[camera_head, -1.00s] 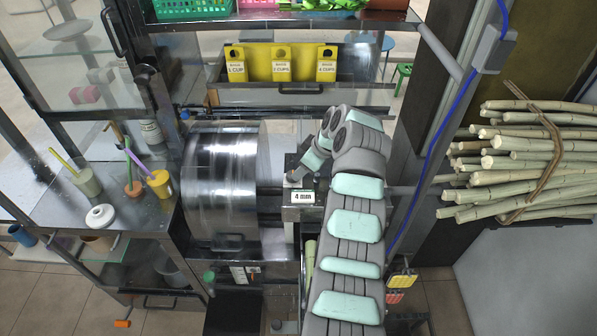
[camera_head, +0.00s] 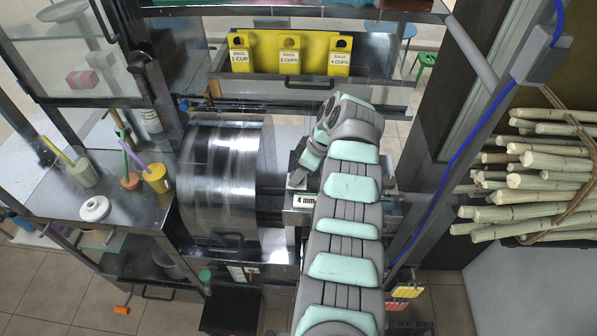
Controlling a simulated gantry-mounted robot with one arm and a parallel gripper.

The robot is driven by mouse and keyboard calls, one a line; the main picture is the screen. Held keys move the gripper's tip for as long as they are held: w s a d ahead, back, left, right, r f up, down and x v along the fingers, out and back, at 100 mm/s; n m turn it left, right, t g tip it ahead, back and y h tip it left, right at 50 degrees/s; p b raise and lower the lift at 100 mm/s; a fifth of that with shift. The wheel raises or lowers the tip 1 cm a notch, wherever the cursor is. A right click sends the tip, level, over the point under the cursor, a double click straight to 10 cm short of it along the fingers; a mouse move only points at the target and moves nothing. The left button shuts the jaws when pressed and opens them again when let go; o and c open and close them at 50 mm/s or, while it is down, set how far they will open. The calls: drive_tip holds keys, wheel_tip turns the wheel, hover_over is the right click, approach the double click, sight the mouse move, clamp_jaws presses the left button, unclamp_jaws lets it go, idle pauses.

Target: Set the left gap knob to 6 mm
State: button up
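A white label reading "4 mm" (camera_head: 304,201) sits on the metal press frame, just right of the big shiny roller drum (camera_head: 220,185). My arm reaches up from the bottom of the picture and bends down toward the left near the label. My gripper (camera_head: 294,182) is at the dark block above the label, close to it. The fingertips are small and dark against the machine, so whether they are open or shut is unclear. The left gap knob cannot be made out; the gripper and arm cover that area.
Yellow bag tags (camera_head: 289,55) hang in a tray behind the press. A metal side table (camera_head: 120,200) with cups and a white ring stands left. Sugarcane stalks (camera_head: 540,180) are stacked right, beside a blue cable (camera_head: 470,140).

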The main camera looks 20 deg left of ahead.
drive_tip(key=shift+a+f, duration=0.2)
drive_tip(key=shift+f, duration=0.3)
clamp_jaws()
idle(0.3)
